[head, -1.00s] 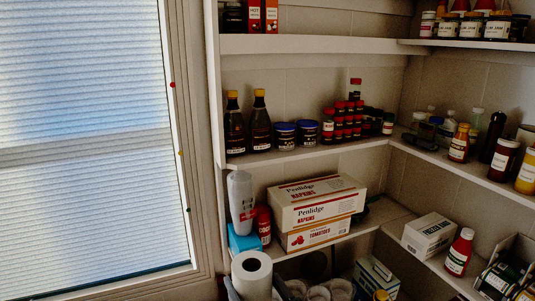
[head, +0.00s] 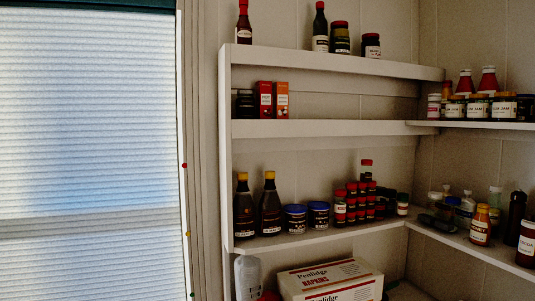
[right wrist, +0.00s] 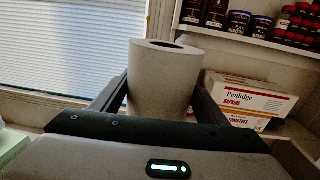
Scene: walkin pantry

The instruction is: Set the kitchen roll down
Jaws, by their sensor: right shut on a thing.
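The kitchen roll (right wrist: 162,85) is a white upright cylinder with a dark core hole, seen in the right wrist view. My right gripper (right wrist: 155,92) is shut on it, with one dark finger on each side. The roll's lower part is hidden behind the gripper body. The roll and the right gripper are out of the head view. My left gripper shows in neither view.
A Penlidge napkins box (head: 331,281) stands on a lower shelf, with another box under it in the wrist view. A pale cylinder (head: 247,277) stands left of it. Bottles and jars fill the shelf above (head: 330,238). A window (head: 90,150) is at left.

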